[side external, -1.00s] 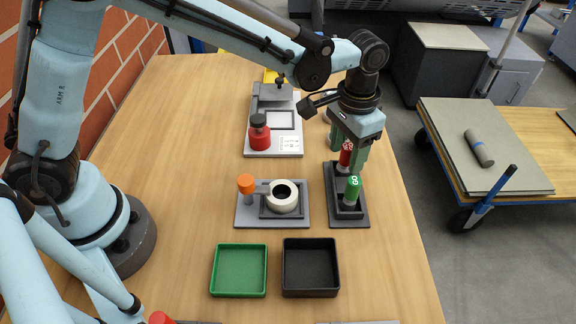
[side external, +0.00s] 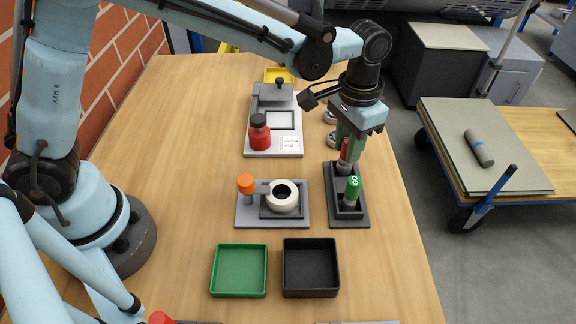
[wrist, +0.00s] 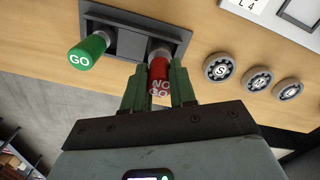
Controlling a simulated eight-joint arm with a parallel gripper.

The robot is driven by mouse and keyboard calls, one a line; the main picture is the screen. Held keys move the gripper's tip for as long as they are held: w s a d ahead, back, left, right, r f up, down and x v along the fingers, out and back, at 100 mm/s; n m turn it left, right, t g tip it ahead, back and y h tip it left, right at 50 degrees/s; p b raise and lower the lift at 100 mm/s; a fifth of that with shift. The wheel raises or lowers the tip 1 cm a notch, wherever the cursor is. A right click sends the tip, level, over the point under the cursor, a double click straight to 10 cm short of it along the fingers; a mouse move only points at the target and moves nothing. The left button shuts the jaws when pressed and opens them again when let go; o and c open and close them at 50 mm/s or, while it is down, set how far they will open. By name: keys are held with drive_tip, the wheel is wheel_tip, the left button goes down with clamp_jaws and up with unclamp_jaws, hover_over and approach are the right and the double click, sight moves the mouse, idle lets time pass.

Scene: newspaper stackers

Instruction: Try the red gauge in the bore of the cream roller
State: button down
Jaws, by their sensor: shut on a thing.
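The red gauge (wrist: 158,80), marked NO GO, stands in the far slot of the dark gauge holder (side external: 360,215). My gripper (wrist: 159,92) is shut on the red gauge's handle; in the side view my gripper (side external: 349,155) is above the holder's far end and hides part of the gauge. The green gauge (side external: 353,190), marked GO, stands in the near slot and also shows in the wrist view (wrist: 88,50). The cream roller (side external: 283,197) sits in a grey fixture (side external: 244,217) left of the holder, its dark bore facing up.
An orange-topped clamp (side external: 246,184) stands beside the roller. A green tray (side external: 240,294) and a black tray (side external: 310,292) lie nearer. Behind is a grey plate with a red, black-topped object (side external: 259,134). Several round lettered discs (wrist: 219,68) lie beyond the holder.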

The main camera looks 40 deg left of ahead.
wheel_tip(320, 180, up, 8)
drive_tip(key=shift+f, duration=0.25)
drive_tip(key=shift+r, duration=0.3)
drive_tip(key=shift+s+a+r, duration=0.1)
drive_tip(key=shift+s+r, duration=0.1)
drive_tip(key=shift+s, duration=0.1)
drive_tip(key=s+a, duration=0.4)
drive_tip(key=s, duration=0.8)
drive_tip(key=shift+s+f, duration=0.3)
drive_tip(key=shift+f, duration=0.1)
drive_tip(key=shift+f, duration=0.1)
drive_tip(key=shift+f, duration=2.75)
drive_tip(key=shift+f, duration=1.35)
